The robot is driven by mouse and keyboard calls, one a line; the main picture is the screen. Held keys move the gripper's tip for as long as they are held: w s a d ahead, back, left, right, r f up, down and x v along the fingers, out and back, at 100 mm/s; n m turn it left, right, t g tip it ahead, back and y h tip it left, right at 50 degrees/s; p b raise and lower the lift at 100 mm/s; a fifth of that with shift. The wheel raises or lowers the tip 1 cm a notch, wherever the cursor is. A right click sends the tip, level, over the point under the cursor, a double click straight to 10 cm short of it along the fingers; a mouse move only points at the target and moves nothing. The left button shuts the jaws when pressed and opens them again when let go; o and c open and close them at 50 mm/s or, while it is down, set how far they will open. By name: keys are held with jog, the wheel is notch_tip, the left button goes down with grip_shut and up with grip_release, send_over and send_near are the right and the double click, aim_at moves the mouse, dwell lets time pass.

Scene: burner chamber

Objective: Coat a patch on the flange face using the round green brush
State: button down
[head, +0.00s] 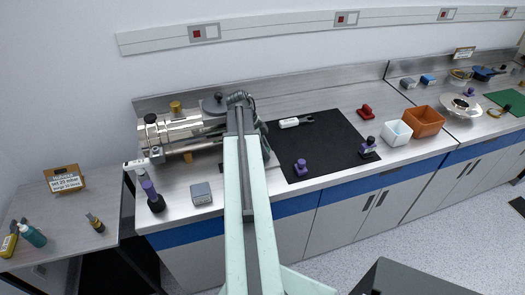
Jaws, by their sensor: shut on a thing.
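A shiny metal cylinder with ring-shaped flanges (180,131), the burner chamber, lies on its side at the left end of the steel bench. My arm reaches away from me over the bench, to the right of the chamber. My gripper (240,98) is at its far end, small and dark against the back of the bench. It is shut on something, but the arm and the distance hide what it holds. A dark green shape (264,140) shows just right of the arm; I cannot tell whether it is the brush. The flange face is not clear from here.
A purple-topped dark bottle (153,196) and a grey block (201,193) stand near the bench's front edge. A black mat (335,150) holds several small items. White (398,132) and orange (424,121) bins stand at right. A lower side table (70,213) is at left.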

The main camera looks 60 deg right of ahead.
jog(key=shift+s+d, duration=1.2)
jog(key=shift+s, duration=0.1)
jog(key=shift+s+a, duration=0.3)
jog(key=shift+w+a, duration=2.55)
jog(key=shift+w, duration=0.2)
jog(key=shift+f, duration=0.1)
jog(key=shift+s+d, duration=1.3)
jog(key=shift+s, duration=0.1)
jog(key=shift+s+d, duration=1.3)
jog(key=shift+s, duration=0.1)
